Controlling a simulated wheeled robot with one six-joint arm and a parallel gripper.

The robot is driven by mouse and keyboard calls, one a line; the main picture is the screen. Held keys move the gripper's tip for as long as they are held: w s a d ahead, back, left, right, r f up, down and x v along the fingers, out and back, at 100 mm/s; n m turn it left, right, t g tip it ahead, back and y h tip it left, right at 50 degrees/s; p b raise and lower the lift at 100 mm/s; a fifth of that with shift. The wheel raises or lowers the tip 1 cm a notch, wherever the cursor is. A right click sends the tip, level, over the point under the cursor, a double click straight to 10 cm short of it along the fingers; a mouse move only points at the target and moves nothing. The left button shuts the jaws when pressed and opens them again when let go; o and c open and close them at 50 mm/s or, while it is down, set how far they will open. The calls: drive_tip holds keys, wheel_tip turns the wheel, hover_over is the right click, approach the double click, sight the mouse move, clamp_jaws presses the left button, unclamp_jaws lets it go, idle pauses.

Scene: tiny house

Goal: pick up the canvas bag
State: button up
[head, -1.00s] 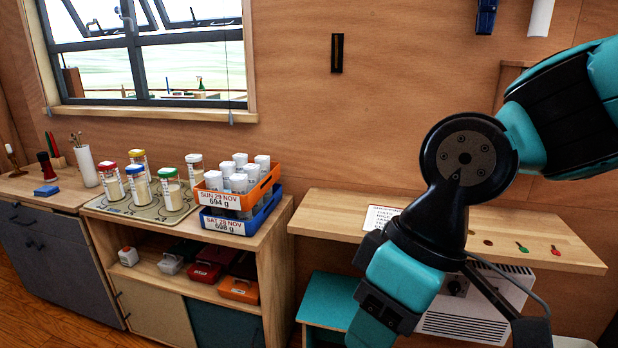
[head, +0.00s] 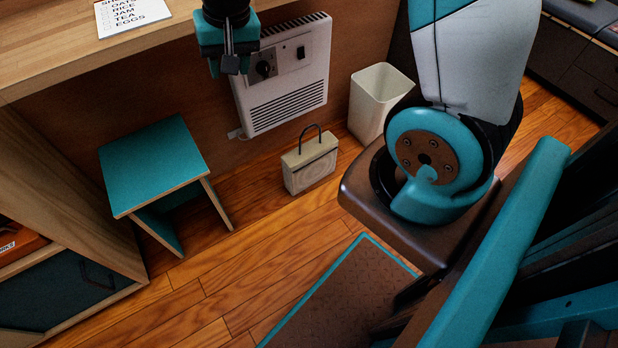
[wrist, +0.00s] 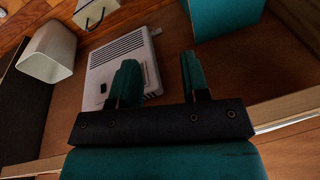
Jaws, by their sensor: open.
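The canvas bag (head: 309,165) is pale beige with a dark looped handle. It stands upright on the wooden floor in front of the wall heater in the head view. Part of it shows at the top edge of the wrist view (wrist: 92,10). My gripper (wrist: 158,62) is open and empty, its two teal fingers apart. In the head view my gripper (head: 231,66) is at the top, above and left of the bag, by the shelf edge and in front of the heater. It is not touching the bag.
A white heater (head: 288,82) is on the wall behind the bag. A cream bin (head: 377,100) stands to its right and a teal stool (head: 153,163) to its left. A wooden shelf (head: 60,60) is at upper left. The floor (head: 255,240) before the bag is clear.

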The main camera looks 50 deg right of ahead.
drive_tip(key=w+d+f+m+h+b, duration=0.1)
drive_tip(key=w+d+f+m+b, duration=0.2)
drive_tip(key=f, duration=0.5)
drive_tip(key=w+d+f+m+h+b, duration=0.1)
drive_tip(key=d+f+b, duration=0.35)
drive_tip(key=f, duration=0.45)
drive_tip(key=m+h+b, duration=0.3)
drive_tip(key=m+b, duration=0.2)
drive_tip(key=b, duration=0.3)
approach(300, 142)
drive_tip(key=b+x, duration=0.4)
drive_tip(key=x, duration=0.1)
drive_tip(key=shift+a+b, duration=0.1)
drive_tip(key=shift+b, duration=0.3)
drive_tip(key=b+x, duration=0.3)
drive_tip(key=x, duration=0.2)
drive_tip(key=shift+d+f+b, duration=0.2)
drive_tip(key=shift+b, duration=0.15)
drive_tip(key=shift+r, duration=0.1)
clamp_jaws()
